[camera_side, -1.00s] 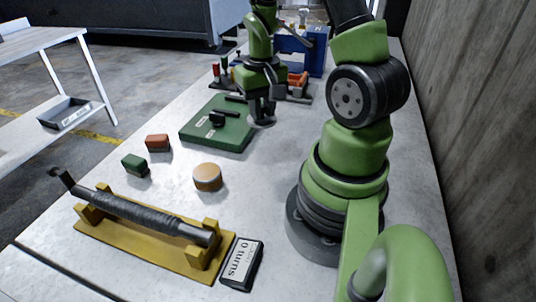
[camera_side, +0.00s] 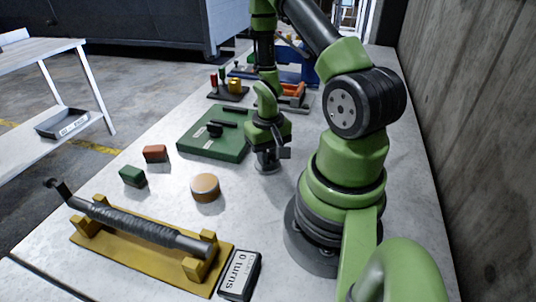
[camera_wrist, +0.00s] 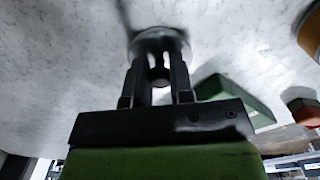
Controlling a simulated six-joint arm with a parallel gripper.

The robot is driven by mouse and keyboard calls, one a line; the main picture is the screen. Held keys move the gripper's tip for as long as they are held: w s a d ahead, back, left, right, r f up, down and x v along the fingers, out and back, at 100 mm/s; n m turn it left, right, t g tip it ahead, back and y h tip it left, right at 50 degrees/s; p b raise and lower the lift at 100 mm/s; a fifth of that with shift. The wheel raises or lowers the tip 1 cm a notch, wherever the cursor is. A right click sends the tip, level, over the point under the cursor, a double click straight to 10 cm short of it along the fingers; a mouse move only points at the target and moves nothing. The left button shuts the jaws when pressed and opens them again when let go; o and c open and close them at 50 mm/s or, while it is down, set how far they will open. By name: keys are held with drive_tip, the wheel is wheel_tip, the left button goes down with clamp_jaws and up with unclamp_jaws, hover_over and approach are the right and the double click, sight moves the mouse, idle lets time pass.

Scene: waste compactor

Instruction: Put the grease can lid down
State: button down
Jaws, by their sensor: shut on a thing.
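My gripper (camera_side: 268,148) points down beside the right edge of the green board, shut on the grease can lid (camera_side: 267,168). The lid is a round grey disc. In the wrist view my fingers (camera_wrist: 158,68) close on a small knob on the lid (camera_wrist: 160,34). The lid is low over the table; I cannot tell whether it touches. The grease can (camera_side: 205,187), short and round with a tan top and orange side, stands on the table to the left and nearer the camera. Part of it shows at the right edge of the wrist view (camera_wrist: 311,38).
The green board (camera_side: 200,145) with a black handle lies left of my gripper. Red (camera_side: 155,153) and green (camera_side: 133,176) blocks, a roller on a yellow stand (camera_side: 130,254) and a "0 turns" counter (camera_side: 239,275) stand nearer. Table between can and my base is clear.

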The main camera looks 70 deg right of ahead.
drive_tip(key=shift+f, duration=0.15)
drive_tip(key=c, duration=1)
unclamp_jaws()
wheel_tip(320, 180, up, 12)
drive_tip(key=w+a+r+n+t, duration=0.2)
drive_tip(key=w+a+r+t, duration=0.15)
drive_tip(key=a+r, duration=0.7)
drive_tip(key=s+a+r+n+t+y, duration=0.2)
drive_tip(key=s+a+r+n+t, duration=0.1)
drive_tip(key=s+a+r, duration=0.3)
wheel_tip(320, 180, up, 2)
drive_tip(key=shift+a+t, duration=0.35)
drive_tip(key=shift+a, duration=0.3)
drive_tip(key=shift+s, duration=0.1)
